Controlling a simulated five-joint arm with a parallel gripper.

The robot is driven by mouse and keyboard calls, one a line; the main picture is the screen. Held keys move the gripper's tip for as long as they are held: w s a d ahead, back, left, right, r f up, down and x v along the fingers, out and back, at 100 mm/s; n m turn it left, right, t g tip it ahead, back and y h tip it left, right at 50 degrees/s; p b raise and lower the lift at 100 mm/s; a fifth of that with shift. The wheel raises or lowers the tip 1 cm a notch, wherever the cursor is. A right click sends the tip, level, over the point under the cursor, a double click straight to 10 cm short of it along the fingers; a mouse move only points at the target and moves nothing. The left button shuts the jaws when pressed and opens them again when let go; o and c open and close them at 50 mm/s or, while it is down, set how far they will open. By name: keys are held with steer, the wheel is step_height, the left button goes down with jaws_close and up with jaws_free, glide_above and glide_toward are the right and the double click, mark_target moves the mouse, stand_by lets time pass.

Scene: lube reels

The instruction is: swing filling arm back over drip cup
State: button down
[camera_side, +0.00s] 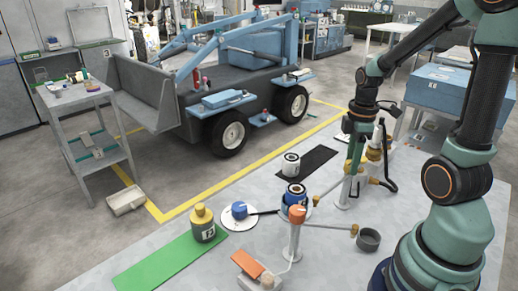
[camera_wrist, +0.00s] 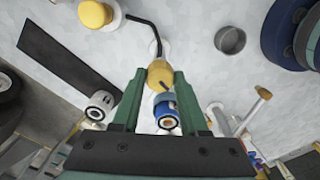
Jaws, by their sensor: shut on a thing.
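My gripper (camera_wrist: 160,85) has its two green fingers on either side of the yellow knob (camera_wrist: 161,73) of the filling arm and is shut on it. The arm's black bent tube (camera_wrist: 145,22) runs from the knob toward a yellow-topped fitting (camera_wrist: 95,13). In the side view my gripper (camera_side: 352,170) is at the pale upright, above the bench. The drip cup (camera_side: 368,240), small, round and grey, stands nearer the camera and to the right, apart from my gripper. It shows at upper right in the wrist view (camera_wrist: 230,40).
A blue can (camera_side: 294,194) shows between my fingers in the wrist view. An orange-topped post (camera_side: 297,215) has a side arm reaching toward the cup.

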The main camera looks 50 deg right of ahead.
steer(key=n, duration=0.6)
steer(key=shift+r+n, duration=0.1)
steer(key=shift+n, duration=0.2)
steer(key=n, duration=0.5)
stand_by(0.4)
steer(key=shift+c, duration=2.1)
jaws_free()
step_height(320, 180, up, 12)
